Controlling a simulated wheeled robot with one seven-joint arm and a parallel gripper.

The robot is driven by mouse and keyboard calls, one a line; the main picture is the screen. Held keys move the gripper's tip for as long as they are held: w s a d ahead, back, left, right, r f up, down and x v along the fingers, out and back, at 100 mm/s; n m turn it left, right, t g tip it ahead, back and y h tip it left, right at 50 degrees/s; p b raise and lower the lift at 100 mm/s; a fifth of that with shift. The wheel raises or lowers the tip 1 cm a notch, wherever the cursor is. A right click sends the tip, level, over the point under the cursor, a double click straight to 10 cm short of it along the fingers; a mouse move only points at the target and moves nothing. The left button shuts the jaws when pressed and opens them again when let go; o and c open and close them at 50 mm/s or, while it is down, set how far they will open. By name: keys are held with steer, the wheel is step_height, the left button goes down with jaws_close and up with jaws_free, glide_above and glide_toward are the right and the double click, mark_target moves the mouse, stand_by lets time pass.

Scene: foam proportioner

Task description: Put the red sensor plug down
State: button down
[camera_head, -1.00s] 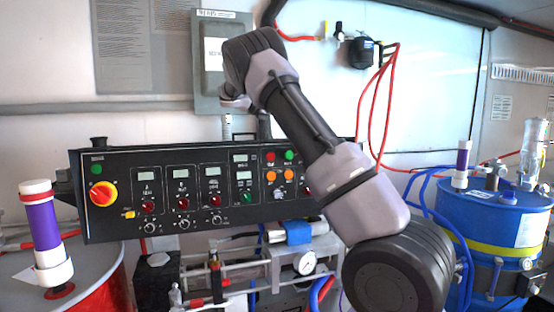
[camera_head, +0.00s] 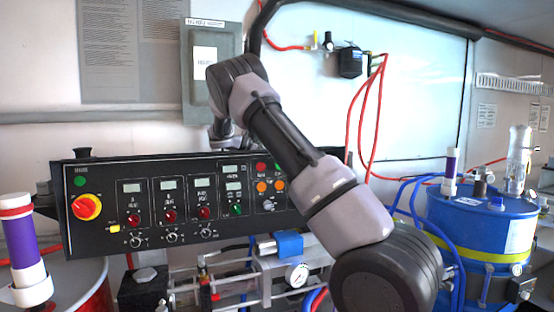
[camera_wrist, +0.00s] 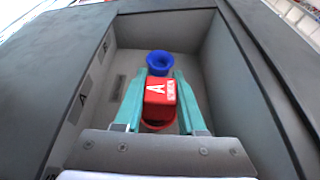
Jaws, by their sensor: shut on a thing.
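My gripper (camera_wrist: 160,73) has two teal fingers and is shut on the red sensor plug (camera_wrist: 159,93), which bears a white letter A. The plug is inside a grey open-topped box (camera_wrist: 112,88), between its side walls. Just beyond it on the box floor is a blue round socket or plug (camera_wrist: 159,62). A red round rim (camera_wrist: 158,126) shows under the near side of the plug; I cannot tell whether the plug touches it. In the head view my gripper and the plug are hidden behind the control panel (camera_head: 150,185).
The black control panel has knobs, displays and a red-yellow switch (camera_head: 87,207). A blue drum (camera_head: 480,225) with hoses stands at right. A purple-and-white cylinder (camera_head: 22,243) stands at left. A grey wall box (camera_head: 211,70) is behind my arm.

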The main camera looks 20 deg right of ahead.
steer(key=c, duration=0.5)
jaws_free()
steer(key=shift+f, duration=0.1)
steer(key=shift+a+r, duration=0.25)
steer(key=shift+a, duration=0.05)
steer(key=v, duration=1.1)
steer(key=shift+a+r, duration=0.1)
steer(key=shift+a, duration=0.05)
